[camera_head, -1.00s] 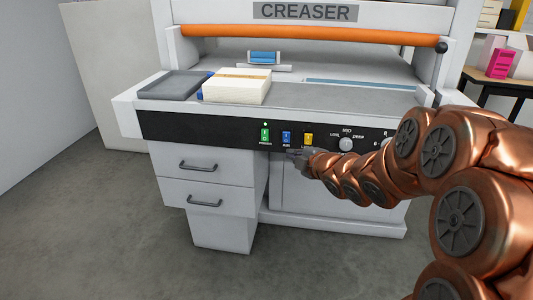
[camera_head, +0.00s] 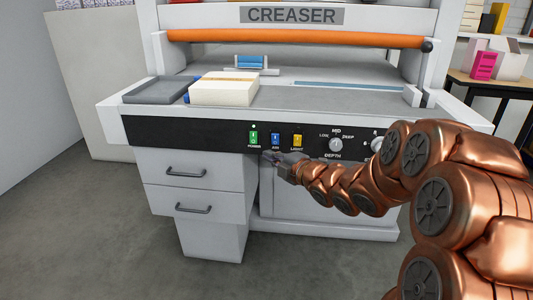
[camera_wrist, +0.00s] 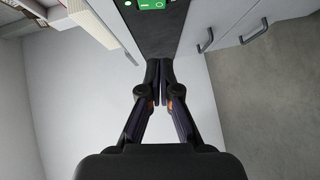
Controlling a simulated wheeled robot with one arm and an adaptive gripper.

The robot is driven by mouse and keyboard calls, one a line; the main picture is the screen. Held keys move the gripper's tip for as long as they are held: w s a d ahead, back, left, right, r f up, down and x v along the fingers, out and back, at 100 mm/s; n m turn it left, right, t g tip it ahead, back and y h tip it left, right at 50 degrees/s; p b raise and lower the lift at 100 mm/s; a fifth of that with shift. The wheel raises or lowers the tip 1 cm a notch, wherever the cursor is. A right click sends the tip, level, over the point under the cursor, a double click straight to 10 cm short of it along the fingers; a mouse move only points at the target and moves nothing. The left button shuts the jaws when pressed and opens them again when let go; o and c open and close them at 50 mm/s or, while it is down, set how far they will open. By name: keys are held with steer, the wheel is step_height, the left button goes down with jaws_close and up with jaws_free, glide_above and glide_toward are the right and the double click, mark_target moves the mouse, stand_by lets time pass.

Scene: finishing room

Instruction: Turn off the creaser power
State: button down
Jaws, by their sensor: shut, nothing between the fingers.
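The creaser (camera_head: 300,95) is a large white machine with a black control panel (camera_head: 190,135) along its front. The green POWER switch (camera_head: 254,139) sits on this panel with a small lit green light (camera_head: 254,126) above it. The switch also shows at the top of the wrist view (camera_wrist: 152,4), with its I and O marks partly cut off by the frame edge. My gripper (camera_head: 268,157) is shut and empty, just below the panel and slightly right of the POWER switch, apart from it. Its closed fingers (camera_wrist: 160,82) point towards the panel in the wrist view.
Right of POWER are a blue AIR switch (camera_head: 276,140), a yellow LIGHT switch (camera_head: 297,141) and a depth knob (camera_head: 336,145). Two drawers (camera_head: 190,172) with handles lie below left. A paper stack (camera_head: 222,92) and grey tray (camera_head: 158,90) sit on top. The floor at left is clear.

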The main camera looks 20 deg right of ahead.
mark_target(255, 144)
steer(key=shift+w+d+b+x, duration=0.2)
steer(key=shift+d+x, duration=0.25)
steer(key=shift+x, duration=1.5)
steer(key=shift+w+d+b+x, duration=0.15)
steer(key=shift+d+x, duration=0.3)
steer(key=shift+x, duration=1.5)
steer(key=shift+w+d+b+x, duration=0.15)
steer(key=shift+d+x, duration=0.3)
steer(key=shift+x, duration=1.55)
steer(key=shift+f, duration=0.2)
steer(key=shift+w+d+f+b, duration=0.15)
steer(key=shift+f+b, duration=0.15)
steer(key=shift+b, duration=0.6)
steer(key=shift+r+t, duration=0.15)
steer(key=shift+t, duration=0.15)
steer(key=shift+r, duration=0.1)
